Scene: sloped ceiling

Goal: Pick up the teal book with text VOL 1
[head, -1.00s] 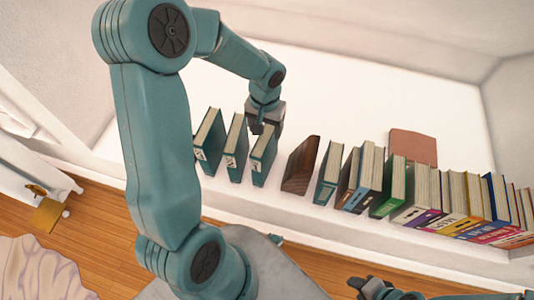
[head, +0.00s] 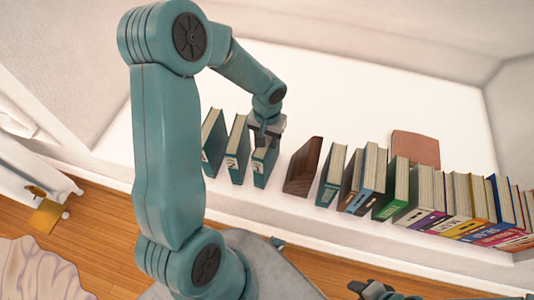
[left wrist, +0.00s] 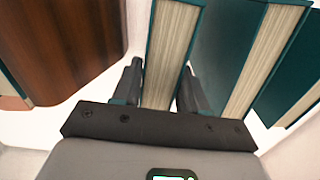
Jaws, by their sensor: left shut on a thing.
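Three teal books stand upright in a row on the white ledge: a left one (head: 213,140), a middle one (head: 236,155) and a right one (head: 261,172). Each has a pale label with dark marks low on its spine, too small to read surely. My left gripper (head: 267,138) is at the top of the right teal book and shut on it. In the left wrist view my left gripper's fingers (left wrist: 160,75) lie either side of this teal book (left wrist: 172,45), and its cream pages show between them. My right gripper (head: 378,290) shows partly at the bottom edge; its jaws are unclear.
A dark wooden block (head: 303,168) stands just right of the held book; it also shows in the left wrist view (left wrist: 60,40). Further right is a long row of books (head: 398,190). A brown book (head: 415,148) lies behind them. The ledge behind the teal books is bare.

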